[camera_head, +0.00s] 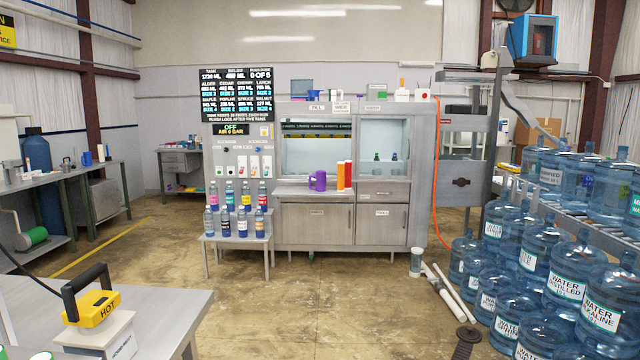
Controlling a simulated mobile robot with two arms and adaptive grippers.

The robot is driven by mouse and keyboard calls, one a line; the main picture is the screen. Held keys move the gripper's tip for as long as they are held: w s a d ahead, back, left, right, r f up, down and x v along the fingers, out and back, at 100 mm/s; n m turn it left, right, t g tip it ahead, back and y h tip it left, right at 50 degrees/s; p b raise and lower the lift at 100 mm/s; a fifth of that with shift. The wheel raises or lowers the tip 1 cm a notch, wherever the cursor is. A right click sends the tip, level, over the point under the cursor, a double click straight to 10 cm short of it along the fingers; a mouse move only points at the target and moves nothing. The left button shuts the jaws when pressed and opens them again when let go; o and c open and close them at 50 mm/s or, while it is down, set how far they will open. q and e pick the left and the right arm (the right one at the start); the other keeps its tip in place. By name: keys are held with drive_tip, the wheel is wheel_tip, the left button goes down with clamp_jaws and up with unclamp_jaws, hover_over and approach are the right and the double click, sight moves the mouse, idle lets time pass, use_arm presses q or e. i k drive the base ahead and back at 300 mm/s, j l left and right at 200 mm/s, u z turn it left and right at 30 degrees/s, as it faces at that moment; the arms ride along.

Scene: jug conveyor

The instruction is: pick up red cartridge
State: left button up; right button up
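Two slim upright cylinders stand side by side on the counter ledge of the grey cabinet station in the middle distance. The left one is an orange cylinder (340,176). The right one is a red-orange cylinder (348,174), partly overlapped by it. Neither of my grippers shows in the head view.
A low bench with several labelled bottles (243,227) stands left of the cabinet (315,225). A table (165,305) with a yellow HOT device (91,307) is at front left. Several blue water jugs (566,281) fill the right, with pipes (449,290) on the floor. The middle floor is clear.

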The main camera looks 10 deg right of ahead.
sight(347, 163)
drive_tip(key=i+z, duration=0.3)
drive_tip(key=i, duration=5.3)
drive_tip(key=i+z, duration=0.1)
drive_tip(key=i, duration=1.7)
drive_tip(key=k+l, duration=0.15)
drive_tip(key=l+z, duration=0.05)
